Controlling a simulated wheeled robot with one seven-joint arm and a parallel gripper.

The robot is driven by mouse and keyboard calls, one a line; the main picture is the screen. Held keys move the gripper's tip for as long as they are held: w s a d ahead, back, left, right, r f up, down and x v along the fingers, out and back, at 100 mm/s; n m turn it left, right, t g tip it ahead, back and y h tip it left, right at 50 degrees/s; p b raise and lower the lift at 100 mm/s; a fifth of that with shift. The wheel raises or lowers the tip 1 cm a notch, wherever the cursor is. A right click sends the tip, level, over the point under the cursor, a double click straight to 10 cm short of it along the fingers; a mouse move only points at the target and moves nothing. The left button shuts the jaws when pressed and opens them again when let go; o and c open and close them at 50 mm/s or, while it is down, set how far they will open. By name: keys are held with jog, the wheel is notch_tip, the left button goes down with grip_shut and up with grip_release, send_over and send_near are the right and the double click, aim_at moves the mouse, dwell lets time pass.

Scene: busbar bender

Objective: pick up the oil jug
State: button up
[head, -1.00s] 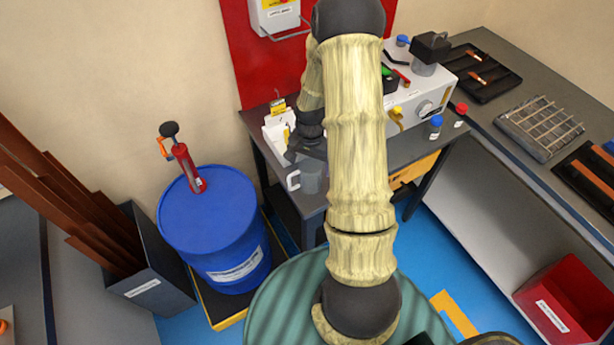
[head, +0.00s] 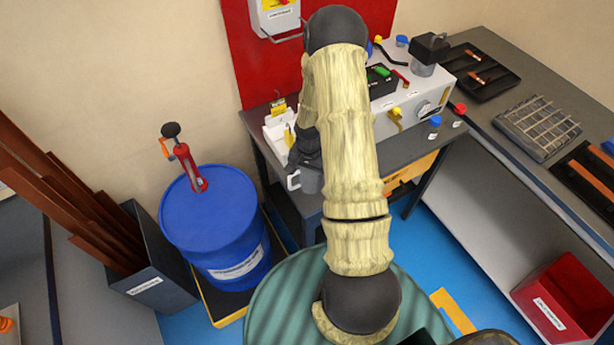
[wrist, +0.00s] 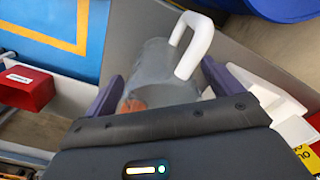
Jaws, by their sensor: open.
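The oil jug (head: 311,183) is a grey, see-through jug with a white handle, standing at the left front part of the grey bench. In the wrist view the jug (wrist: 160,72) lies between the two finger pads of my gripper (wrist: 162,86), its white handle pointing up and right. Something orange-brown shows inside the jug at its lower end. My gripper is open around the jug; I cannot tell whether a pad touches it. In the head view my gripper (head: 307,160) is close above the jug and partly hidden by my forearm.
A white holder (head: 279,130) with a yellow tag stands just behind the jug. A white machine box (head: 412,98) with knobs is to the right. A blue drum (head: 212,215) with a red hand pump (head: 188,168) stands left of the bench. A blue-capped bottle (head: 434,127) is at the bench's right.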

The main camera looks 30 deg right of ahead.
jog(key=c, duration=1.1)
jog(key=shift+r, duration=0.1)
notch_tip(320, 180, up, 10)
jog(key=shift+f+b, duration=0.1)
jog(key=shift+b, duration=0.75)
